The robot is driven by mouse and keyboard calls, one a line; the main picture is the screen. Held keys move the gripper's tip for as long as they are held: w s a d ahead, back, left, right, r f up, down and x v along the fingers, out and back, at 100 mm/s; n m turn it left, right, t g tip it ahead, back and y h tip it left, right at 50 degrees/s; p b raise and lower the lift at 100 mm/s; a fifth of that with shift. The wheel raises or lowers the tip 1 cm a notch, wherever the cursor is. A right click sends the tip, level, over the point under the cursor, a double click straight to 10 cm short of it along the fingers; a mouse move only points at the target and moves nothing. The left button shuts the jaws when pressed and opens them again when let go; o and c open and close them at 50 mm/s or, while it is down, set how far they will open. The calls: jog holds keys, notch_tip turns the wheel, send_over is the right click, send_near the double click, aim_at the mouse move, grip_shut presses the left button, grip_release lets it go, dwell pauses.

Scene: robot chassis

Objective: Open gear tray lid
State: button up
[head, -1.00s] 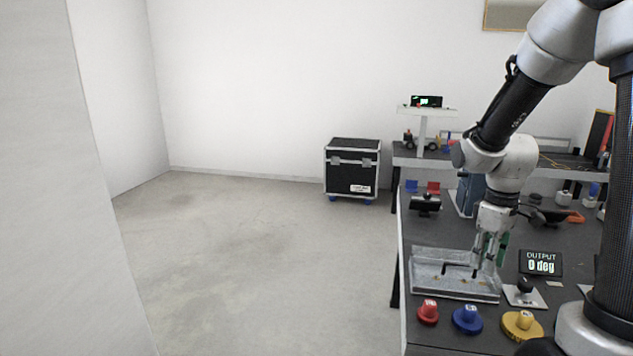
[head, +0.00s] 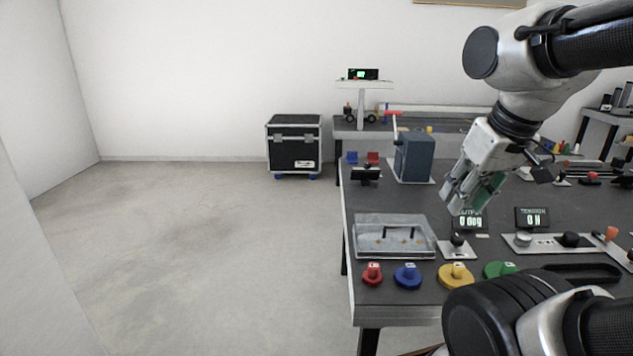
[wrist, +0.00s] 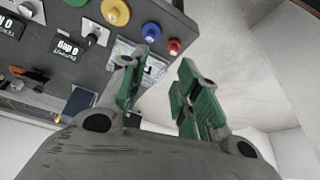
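The gear tray (head: 393,254) is a shallow grey box near the table's left front corner. A clear lid (head: 375,222) appears to lie closed over it; dark upright parts and small orange bits show through. My gripper (head: 464,204) is raised to the right of and behind the tray, clear of it. In the wrist view, my gripper (wrist: 160,92) has its two green-padded fingers apart with nothing between them. The tray (wrist: 122,48) shows there beyond the left finger, partly hidden.
Red (head: 372,273), blue (head: 407,276), yellow (head: 456,274) and green (head: 499,269) knobs line the front edge. A black-knobbed switch plate (head: 457,246) stands right of the tray. Displays (head: 532,217) and a blue-grey box (head: 414,157) are behind. Open floor lies left of the table.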

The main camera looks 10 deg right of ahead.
jog(key=w+f+g, duration=0.3)
jog(key=w+f, duration=0.2)
jog(key=f, duration=0.1)
jog(key=n, duration=1.5)
send_near(396, 227)
jog(key=shift+t+h, duration=0.3)
jog(key=shift+t, duration=0.1)
jog(key=f, duration=0.5)
jog(key=w+f, duration=0.1)
jog(key=f, duration=0.1)
jog(key=shift+w+f, duration=0.1)
jog(key=shift+f, duration=0.3)
grip_shut()
